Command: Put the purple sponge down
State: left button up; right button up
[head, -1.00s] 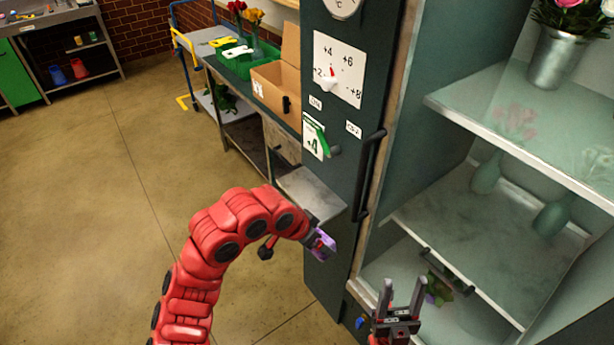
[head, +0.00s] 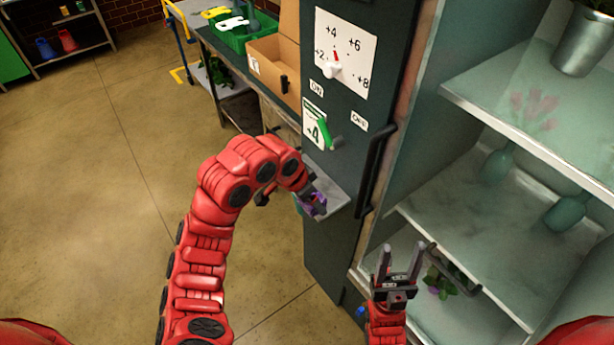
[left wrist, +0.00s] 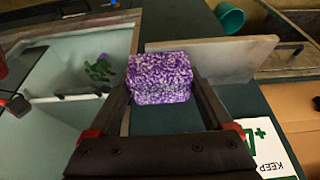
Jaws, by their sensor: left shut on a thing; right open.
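The purple sponge (left wrist: 160,78) is a speckled purple and white block. In the left wrist view it sits between the fingertips of my left gripper (left wrist: 162,95), which is shut on it. In the head view my left gripper (head: 315,196) holds the sponge (head: 319,204) by the front of the dark cabinet, at a small grey shelf (head: 328,186). The shelf also shows just beyond the sponge in the left wrist view (left wrist: 225,58). I cannot tell whether the sponge touches the shelf. My right gripper (head: 400,262) is open and empty in front of the open cabinet.
The cabinet's glass shelves (head: 500,215) stand at the right, with a metal bucket (head: 583,42) on the upper one. A black door handle (head: 374,170) sticks out right of the small shelf. A cardboard box (head: 275,62) and green crate (head: 235,38) stand on a bench behind.

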pick_arm(q)
jog(key=w, duration=0.2)
jog(key=w+b, duration=0.1)
jog(key=w, duration=0.3)
jog(key=shift+w+a+f+b, duration=0.15)
jog(key=shift+w+f+b, duration=0.05)
jog(key=shift+f+b, duration=0.1)
jog(key=w+p, duration=0.1)
jog(key=w, duration=0.2)
jog(key=shift+w+a, duration=0.1)
jog(key=shift+a, duration=0.1)
jog(key=shift+w+f+p, duration=0.1)
jog(key=shift+w+p, duration=0.5)
jog(key=shift+w, duration=0.25)
notch_tip(320, 180, down, 2)
jog(key=shift+a+f+p, duration=0.1)
jog(key=shift+f+p, duration=0.15)
jog(key=shift+p, duration=0.6)
jog(key=shift+f, duration=0.4)
